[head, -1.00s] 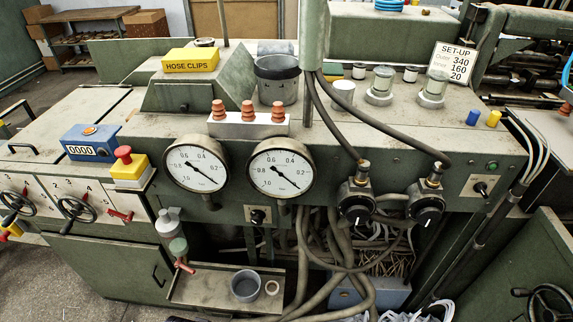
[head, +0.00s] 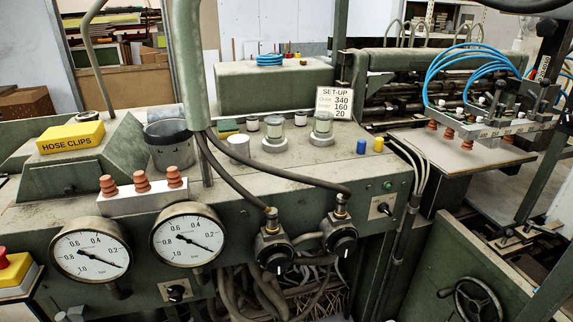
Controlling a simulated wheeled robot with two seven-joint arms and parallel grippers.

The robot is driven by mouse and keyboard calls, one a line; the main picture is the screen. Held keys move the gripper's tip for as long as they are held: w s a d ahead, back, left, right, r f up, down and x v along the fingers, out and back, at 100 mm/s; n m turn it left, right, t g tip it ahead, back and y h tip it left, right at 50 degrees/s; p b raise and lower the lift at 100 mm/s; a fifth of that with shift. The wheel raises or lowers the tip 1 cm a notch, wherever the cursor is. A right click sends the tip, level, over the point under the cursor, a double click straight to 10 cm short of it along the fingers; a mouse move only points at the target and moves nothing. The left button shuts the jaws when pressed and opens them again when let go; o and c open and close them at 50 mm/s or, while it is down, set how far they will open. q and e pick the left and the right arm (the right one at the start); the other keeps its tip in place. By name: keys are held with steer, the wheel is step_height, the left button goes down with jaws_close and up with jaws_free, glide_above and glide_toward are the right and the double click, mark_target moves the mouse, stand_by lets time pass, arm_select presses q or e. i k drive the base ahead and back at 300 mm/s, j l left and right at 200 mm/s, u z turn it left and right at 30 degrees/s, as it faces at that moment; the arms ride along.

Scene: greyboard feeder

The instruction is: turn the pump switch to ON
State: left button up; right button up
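Two small dark switches on pale plates show on the front of the green machine. One switch (head: 382,207) is at the right end of the front panel, below a small green lamp (head: 388,185). The other switch (head: 175,292) is below and between the two gauges, near the bottom of the view. Their lettering is too small to read, so I cannot tell which is the pump switch or how either is set. Neither of my grippers shows.
Two round gauges (head: 90,250) (head: 188,236) and two black knobs (head: 275,254) (head: 342,240) with hoses line the front. A red button (head: 5,257) is at the left edge. A handwheel (head: 478,300) is at lower right. A set-up card (head: 340,104) stands on top.

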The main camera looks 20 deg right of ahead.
mark_target(383, 208)
steer(key=z, duration=0.35)
steer(key=k+l+z, duration=0.1)
steer(key=z, duration=0.3)
steer(key=l+z, duration=0.15)
steer(key=z, duration=0.2)
